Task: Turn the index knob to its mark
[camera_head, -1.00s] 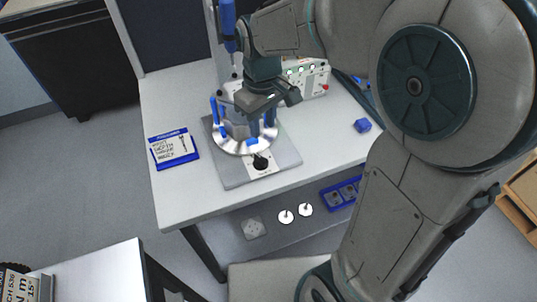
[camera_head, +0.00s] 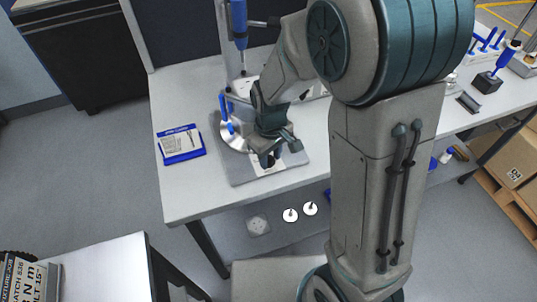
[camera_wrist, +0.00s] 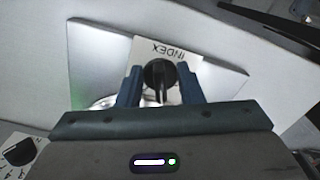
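The black index knob (camera_wrist: 158,74) sits on a white plate lettered INDEX (camera_wrist: 168,48), which appears upside down in the wrist view. My gripper (camera_wrist: 160,86) is open, with one blue finger on each side of the knob and visible gaps between. Whether the fingertips are down at the knob's height is hard to tell. The knob's mark cannot be made out.
A silver round fixture (camera_head: 233,138) with blue clamps stands on the base plate, beside my gripper. A blue-framed card (camera_head: 181,144) lies to the left on the white table (camera_head: 185,200). A blue tool (camera_head: 239,22) hangs behind. White discs (camera_head: 290,215) lie on the lower shelf.

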